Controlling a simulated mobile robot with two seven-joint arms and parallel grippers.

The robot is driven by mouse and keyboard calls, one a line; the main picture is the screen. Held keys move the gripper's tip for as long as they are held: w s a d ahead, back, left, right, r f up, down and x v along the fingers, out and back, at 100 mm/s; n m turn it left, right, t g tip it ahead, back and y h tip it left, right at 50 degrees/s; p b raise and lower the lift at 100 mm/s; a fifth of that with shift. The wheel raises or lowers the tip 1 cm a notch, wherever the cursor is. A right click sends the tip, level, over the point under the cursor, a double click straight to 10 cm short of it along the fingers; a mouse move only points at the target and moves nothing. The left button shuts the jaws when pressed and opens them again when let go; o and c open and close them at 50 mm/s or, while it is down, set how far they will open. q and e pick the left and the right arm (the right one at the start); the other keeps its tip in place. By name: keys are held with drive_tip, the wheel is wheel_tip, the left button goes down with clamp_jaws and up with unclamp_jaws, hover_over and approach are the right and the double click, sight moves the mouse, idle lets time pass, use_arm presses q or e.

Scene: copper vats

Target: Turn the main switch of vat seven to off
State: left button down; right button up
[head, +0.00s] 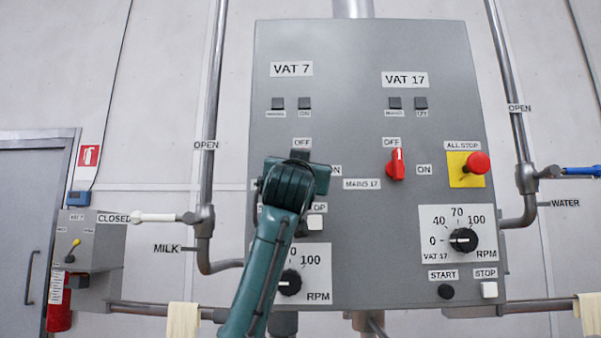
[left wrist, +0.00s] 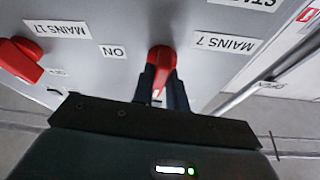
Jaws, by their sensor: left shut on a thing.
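The red main switch of vat seven shows in the left wrist view (left wrist: 161,58), beside the upside-down MAINS 7 label (left wrist: 224,42). My left gripper (left wrist: 161,90) is shut on this switch, with a dark finger on each side of it. A white mark shows between the fingers, on the end of the handle towards the panel's top. In the head view my left gripper (head: 300,158) covers the switch, just under the OFF label (head: 303,142). The ON label (left wrist: 113,51) is beside the switch. My right gripper is not in view.
The grey panel (head: 345,110) also carries the red vat 17 switch (head: 396,164), a red all-stop button (head: 475,163) on yellow, and the vat 17 speed dial (head: 463,240). Pipes run down both sides. My left arm partly hides the vat 7 speed dial (head: 290,283).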

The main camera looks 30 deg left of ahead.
use_arm(q)
drive_tip(key=shift+d+f+n+g+y, duration=0.1)
drive_tip(key=shift+n+g+y, duration=0.3)
drive_tip(key=shift+n, duration=1.1)
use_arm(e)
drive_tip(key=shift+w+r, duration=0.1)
use_arm(q)
drive_tip(key=c, duration=1.4)
unclamp_jaws()
drive_tip(key=shift+y, duration=0.3)
